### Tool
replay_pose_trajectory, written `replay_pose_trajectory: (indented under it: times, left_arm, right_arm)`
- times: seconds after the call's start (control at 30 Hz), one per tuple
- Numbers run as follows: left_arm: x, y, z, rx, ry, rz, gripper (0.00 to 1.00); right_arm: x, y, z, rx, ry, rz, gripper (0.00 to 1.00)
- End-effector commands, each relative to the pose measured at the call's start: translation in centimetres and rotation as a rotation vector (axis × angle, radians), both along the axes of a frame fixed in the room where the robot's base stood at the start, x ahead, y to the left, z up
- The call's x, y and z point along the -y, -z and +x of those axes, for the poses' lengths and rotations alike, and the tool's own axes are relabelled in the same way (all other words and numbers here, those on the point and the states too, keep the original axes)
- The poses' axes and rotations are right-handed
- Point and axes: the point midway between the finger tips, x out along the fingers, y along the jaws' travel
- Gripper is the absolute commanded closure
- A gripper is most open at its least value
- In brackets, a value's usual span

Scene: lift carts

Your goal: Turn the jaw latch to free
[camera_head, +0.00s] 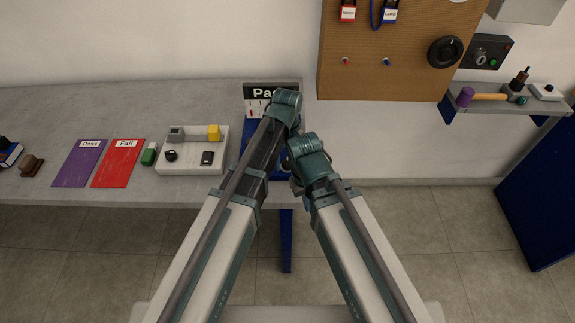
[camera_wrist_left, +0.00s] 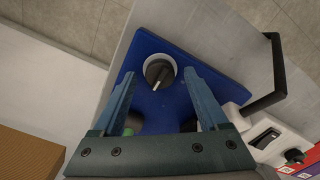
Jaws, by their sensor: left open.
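A dark round knob with a pale pointer line (camera_wrist_left: 159,72), which I take to be the jaw latch, sits in a white ring on a blue plate (camera_wrist_left: 200,52) in the left wrist view. My left gripper (camera_wrist_left: 159,78) is open there, its two fingers on either side of the knob with gaps between; I cannot tell how far the tips are from the plate. In the head view a blue part (camera_head: 250,133) shows at the table's right end. My arms hide most of it, including the knob. I cannot make out my right gripper.
The grey table (camera_head: 110,110) holds a white tray (camera_head: 190,168), a purple Pass mat (camera_head: 78,163) and a red Fail mat (camera_head: 117,164). A sign (camera_head: 270,90) stands close behind my arms. A pegboard (camera_head: 385,70) and a shelf (camera_head: 480,104) are on the wall.

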Motion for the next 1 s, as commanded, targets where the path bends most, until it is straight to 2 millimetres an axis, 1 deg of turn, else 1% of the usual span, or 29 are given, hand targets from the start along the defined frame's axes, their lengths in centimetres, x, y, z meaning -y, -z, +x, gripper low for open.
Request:
replay_pose_trajectory:
  times: [0.03,0.3,0.37,0.4,0.47,0.5,0.67,0.7,0.73,1.0]
  left_arm:
    - [0.00,0.36,0.00,0.000,0.000,0.000,0.23]
    - [0.00,0.25,0.00,0.000,0.000,0.000,0.23]
    - [0.00,0.25,0.00,0.000,0.000,0.000,0.34]
    - [0.01,0.25,-0.01,0.000,0.000,0.000,0.42]
    - [0.01,0.25,-0.01,0.000,0.000,0.000,0.52]
    - [0.00,0.25,0.00,0.000,0.000,0.000,0.59]
    - [0.00,0.25,0.00,0.000,0.000,0.000,0.88]
    - [0.00,0.25,0.00,0.000,0.000,0.000,0.95]
    - [0.00,0.25,0.00,0.000,0.000,0.000,1.00]
    - [0.00,0.26,0.00,0.000,0.022,0.000,1.00]
  right_arm:
    - [0.00,0.36,0.00,0.000,0.000,0.000,1.00]
    - [0.00,0.24,0.00,0.000,0.000,0.000,1.00]
    - [0.01,0.25,0.00,0.000,0.000,0.000,1.00]
    - [0.01,0.25,0.00,0.000,0.000,0.000,1.00]
    - [0.01,0.25,0.00,0.000,0.000,0.000,1.00]
    - [0.01,0.25,0.00,0.000,0.000,0.000,1.00]
    - [0.01,0.25,0.00,0.000,0.000,0.000,1.00]
    - [0.01,0.25,0.00,0.000,0.000,0.000,1.00]
    - [0.01,0.25,0.00,0.000,0.000,0.000,1.00]
    - [0.01,0.26,0.00,0.000,0.000,0.000,1.00]
